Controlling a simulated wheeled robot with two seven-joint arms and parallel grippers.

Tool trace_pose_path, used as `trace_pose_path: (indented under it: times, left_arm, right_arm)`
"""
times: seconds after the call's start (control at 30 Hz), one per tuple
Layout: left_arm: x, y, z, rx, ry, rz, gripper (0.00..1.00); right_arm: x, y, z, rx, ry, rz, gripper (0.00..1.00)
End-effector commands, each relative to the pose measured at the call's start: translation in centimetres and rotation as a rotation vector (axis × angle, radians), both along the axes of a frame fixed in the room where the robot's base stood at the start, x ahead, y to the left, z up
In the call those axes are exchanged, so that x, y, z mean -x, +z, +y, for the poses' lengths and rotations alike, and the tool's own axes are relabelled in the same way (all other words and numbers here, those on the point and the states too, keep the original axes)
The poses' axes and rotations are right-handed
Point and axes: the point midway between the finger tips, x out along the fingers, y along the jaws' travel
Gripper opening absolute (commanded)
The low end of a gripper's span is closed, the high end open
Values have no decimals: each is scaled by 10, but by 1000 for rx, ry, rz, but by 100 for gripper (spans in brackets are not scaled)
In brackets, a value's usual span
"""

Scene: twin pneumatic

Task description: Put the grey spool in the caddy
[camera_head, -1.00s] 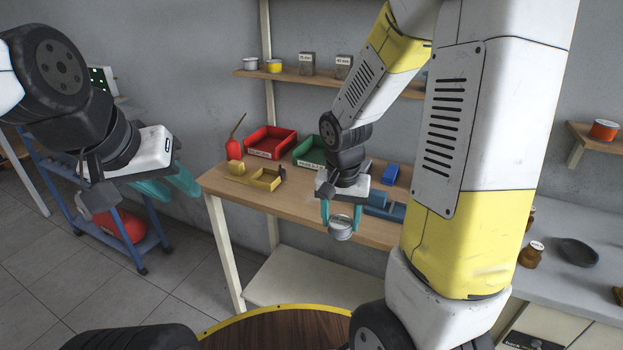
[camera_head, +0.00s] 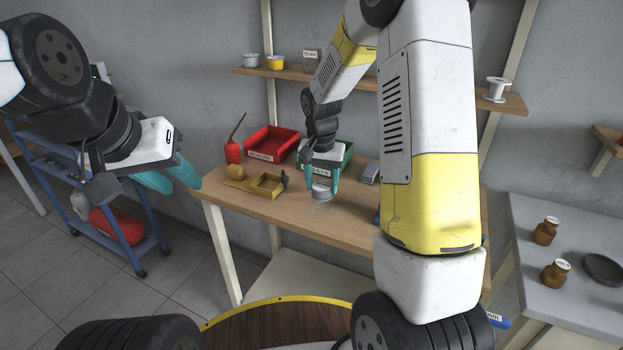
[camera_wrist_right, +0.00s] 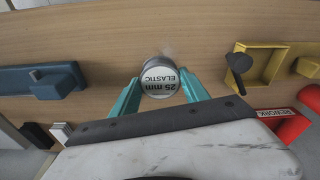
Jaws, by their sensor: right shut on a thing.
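My right gripper (camera_head: 320,188) is shut on the grey spool (camera_head: 321,193), a short cylinder. In the right wrist view the spool (camera_wrist_right: 160,78) shows a white face labelled "25 mm ELASTIC" between the teal fingers. The gripper points down and the spool is low over the wooden table; I cannot tell whether it touches the top. A yellow tray (camera_head: 266,188) with an open compartment lies just left of it and also shows in the right wrist view (camera_wrist_right: 262,66). I cannot tell whether this tray is the caddy. My left gripper (camera_head: 168,180) is open, empty and away from the table.
The wooden table (camera_head: 345,222) also bears a red REWORK bin (camera_head: 283,150), a green bin (camera_head: 345,165) behind my right gripper and a red oil can (camera_head: 233,152). A blue fixture (camera_wrist_right: 45,80) shows in the wrist view. A white spool (camera_head: 496,88) stands on the shelf.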

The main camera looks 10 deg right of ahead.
Motion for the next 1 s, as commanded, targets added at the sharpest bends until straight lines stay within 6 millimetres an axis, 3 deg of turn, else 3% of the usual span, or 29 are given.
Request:
trace_pose_path:
  times: [0.2,0.5,0.87,0.9,1.0]
  left_arm:
    - [0,0,0,0,0,0,36]
    - [0,0,0,0,0,0,36]
    - [0,0,0,0,0,0,36]
    - [0,0,0,0,0,0,36]
    - [0,0,0,0,0,0,36]
  right_arm:
    - [-20,-3,3,0,0,0,7]
    - [-20,-36,3,0,-1,1,7]
    - [-20,-40,3,1,0,1,7]
    - [-20,-40,3,0,0,0,59]
    - [-20,-40,3,0,0,0,75]
